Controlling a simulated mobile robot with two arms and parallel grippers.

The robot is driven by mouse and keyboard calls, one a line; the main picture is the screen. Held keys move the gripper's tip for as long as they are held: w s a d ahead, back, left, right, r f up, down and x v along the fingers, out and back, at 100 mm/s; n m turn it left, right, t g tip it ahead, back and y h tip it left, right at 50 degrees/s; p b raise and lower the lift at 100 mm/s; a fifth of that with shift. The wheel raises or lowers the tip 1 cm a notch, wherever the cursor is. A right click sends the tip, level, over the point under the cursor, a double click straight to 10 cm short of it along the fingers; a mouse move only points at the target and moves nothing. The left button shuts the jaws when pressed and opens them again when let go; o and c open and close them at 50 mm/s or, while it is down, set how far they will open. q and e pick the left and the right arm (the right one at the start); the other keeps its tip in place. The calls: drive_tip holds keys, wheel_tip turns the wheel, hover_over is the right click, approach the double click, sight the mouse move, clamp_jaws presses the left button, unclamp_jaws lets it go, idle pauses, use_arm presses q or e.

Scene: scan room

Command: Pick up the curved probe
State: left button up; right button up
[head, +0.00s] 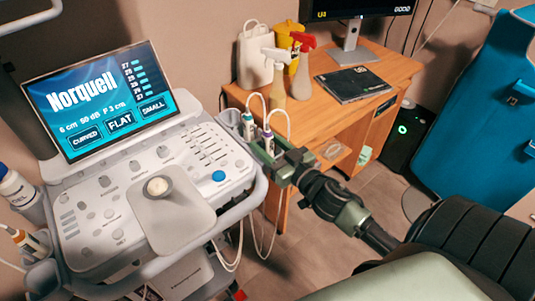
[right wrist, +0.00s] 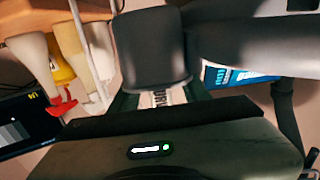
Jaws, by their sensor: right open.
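Two white probes stand upright in holders at the right side of the ultrasound machine (head: 150,200). One probe has a teal band (head: 248,124). The other has a purple band (head: 268,143). Their labels are too small to read in the head view, so I cannot tell there which is curved. My right gripper (head: 268,157) is open at the purple-banded probe's holder and partly hides it. In the right wrist view, a grey holder cup (right wrist: 152,48) is close in front, with a partly hidden white label (right wrist: 160,97) reading "URV". My left gripper is not in view.
Another probe with an orange band (head: 27,240) and a gel bottle (head: 17,188) stand at the machine's left side. White cables hang below the right holders. A wooden desk (head: 375,75) with spray bottles is behind.

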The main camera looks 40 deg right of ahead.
drive_tip(key=shift+w+a, duration=0.1)
drive_tip(key=shift+w, duration=1.45)
clamp_jaws()
